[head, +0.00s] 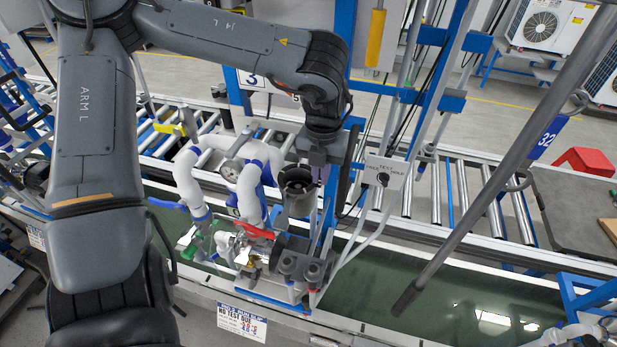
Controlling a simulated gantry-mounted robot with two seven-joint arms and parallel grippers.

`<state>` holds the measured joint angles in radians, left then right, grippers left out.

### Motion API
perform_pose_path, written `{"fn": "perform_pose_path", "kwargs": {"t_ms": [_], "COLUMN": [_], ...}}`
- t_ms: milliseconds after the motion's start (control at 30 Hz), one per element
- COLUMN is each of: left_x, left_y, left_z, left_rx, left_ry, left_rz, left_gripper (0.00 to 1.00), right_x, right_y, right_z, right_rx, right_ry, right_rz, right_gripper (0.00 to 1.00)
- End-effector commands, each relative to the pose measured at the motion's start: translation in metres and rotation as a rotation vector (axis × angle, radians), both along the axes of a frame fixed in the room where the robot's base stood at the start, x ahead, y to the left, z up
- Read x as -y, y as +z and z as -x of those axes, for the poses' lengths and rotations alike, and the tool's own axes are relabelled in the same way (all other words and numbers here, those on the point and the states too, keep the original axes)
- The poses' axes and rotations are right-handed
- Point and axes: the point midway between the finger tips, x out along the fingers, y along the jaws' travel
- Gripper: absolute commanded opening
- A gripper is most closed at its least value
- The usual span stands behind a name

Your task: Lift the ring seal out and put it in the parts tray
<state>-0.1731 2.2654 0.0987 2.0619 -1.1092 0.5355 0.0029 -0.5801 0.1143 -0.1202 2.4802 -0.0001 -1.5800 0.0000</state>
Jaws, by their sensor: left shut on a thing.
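My left gripper (320,165) points down at the right rim of a dark, open-topped cylindrical housing (298,197) on the pump test station. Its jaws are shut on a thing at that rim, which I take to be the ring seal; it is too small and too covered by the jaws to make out. I cannot tell whether it is clear of the housing. I cannot pick out the parts tray for certain. My right gripper is not in view.
White pipes with blue joints (250,185) stand close left of the housing. A red-handled valve (254,231) sits in front. A grey sign box (386,171) and hoses are close on the right. A long dark pole (470,205) slants across the right side.

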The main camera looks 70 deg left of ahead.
Motion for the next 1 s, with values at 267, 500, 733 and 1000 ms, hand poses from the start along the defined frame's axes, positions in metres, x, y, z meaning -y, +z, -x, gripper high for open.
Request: {"fn": "perform_pose_path", "kwargs": {"t_ms": [267, 500, 733, 1000], "left_x": [0.0, -0.001, 0.0, -0.001], "left_y": [0.001, 0.01, 0.041, 0.102], "left_z": [0.0, -0.001, -0.001, -0.001], "left_rx": [0.0, 0.002, 0.004, 0.005], "left_ry": [0.0, 0.0, 0.0, 0.002], "left_rz": [0.0, -0.002, -0.003, -0.005], "left_gripper": [0.0, 0.0, 0.0, 0.0], "right_x": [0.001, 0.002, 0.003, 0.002], "right_y": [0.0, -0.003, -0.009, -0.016], "right_z": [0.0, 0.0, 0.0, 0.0], "right_rx": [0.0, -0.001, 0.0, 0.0], "right_ry": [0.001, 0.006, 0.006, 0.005], "right_rz": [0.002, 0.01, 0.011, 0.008], "right_gripper": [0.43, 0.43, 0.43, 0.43]}}
